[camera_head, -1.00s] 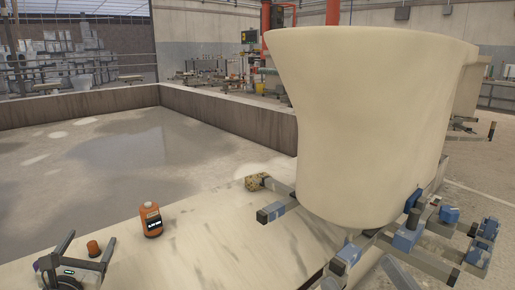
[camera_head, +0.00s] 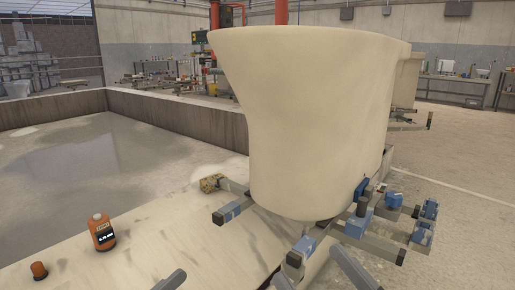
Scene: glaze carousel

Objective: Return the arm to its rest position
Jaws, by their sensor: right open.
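The two grey fingers of my right gripper (camera_head: 262,260) come up from the bottom edge, set wide apart with nothing seen between them. The gripper is open and empty, and its body is below the picture. Its fingers show in front of a large cream basin-like piece (camera_head: 315,125), which stands upright on a grey cradle with blue pads (camera_head: 357,227). I cannot tell how far the fingers are from the cradle. My left gripper is not in view.
On the pale ledge at the left stand an orange bottle with a dark label (camera_head: 101,232) and a small orange cap-like piece (camera_head: 39,270). A low-walled basin (camera_head: 180,117) lies behind. A second cream piece (camera_head: 406,80) stands at the back right. Floor at the right is open.

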